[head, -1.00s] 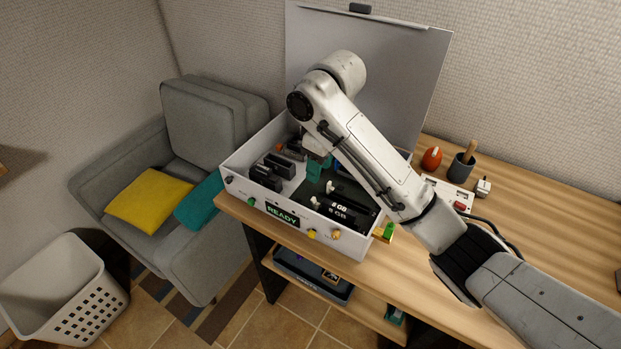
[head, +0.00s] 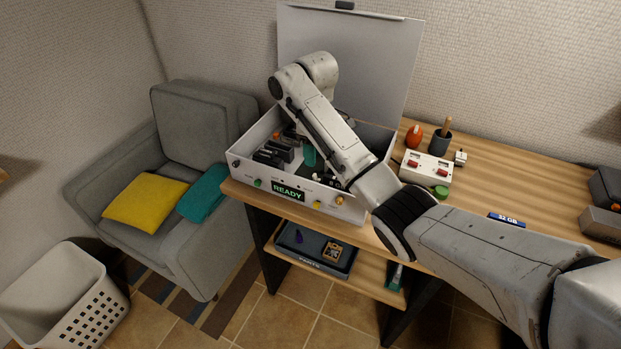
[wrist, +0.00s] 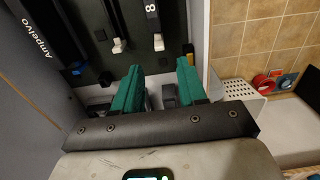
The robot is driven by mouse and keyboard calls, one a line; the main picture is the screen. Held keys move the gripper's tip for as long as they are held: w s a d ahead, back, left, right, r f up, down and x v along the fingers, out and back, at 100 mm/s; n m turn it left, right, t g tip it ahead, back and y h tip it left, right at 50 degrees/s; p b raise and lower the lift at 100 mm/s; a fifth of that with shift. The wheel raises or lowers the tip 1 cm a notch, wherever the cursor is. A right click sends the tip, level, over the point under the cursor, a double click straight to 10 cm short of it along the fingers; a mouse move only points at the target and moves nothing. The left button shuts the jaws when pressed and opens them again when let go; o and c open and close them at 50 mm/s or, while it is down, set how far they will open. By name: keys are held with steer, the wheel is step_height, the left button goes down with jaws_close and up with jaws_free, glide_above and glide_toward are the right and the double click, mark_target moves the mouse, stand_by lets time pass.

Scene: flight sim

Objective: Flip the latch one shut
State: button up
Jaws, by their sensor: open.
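The white open-topped case (head: 328,208) with a READY display stands on the table, its lid (head: 350,60) raised. My gripper (head: 309,155), with teal fingers, is inside it, partly hidden by my arm. In the wrist view my gripper (wrist: 160,88) is open, its fingers apart and nothing held between them. Beyond the fingertips, one white latch (wrist: 118,45) and another white latch (wrist: 158,42) stand at the ends of dark memory sticks (wrist: 152,14). Both latches appear apart from the fingers. I cannot tell which is latch one.
On the table right of the case are a switch box (head: 428,166), a red-orange object (head: 414,136), a dark cup (head: 440,143) and a blue 32 GB stick (head: 507,220). A parts tray (head: 318,262) is on the shelf below. An armchair (head: 200,235) stands left.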

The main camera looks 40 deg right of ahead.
mark_target(314, 175)
step_height(314, 175, down, 8)
steer(key=shift+r, duration=0.25)
jaws_close()
stand_by(0.4)
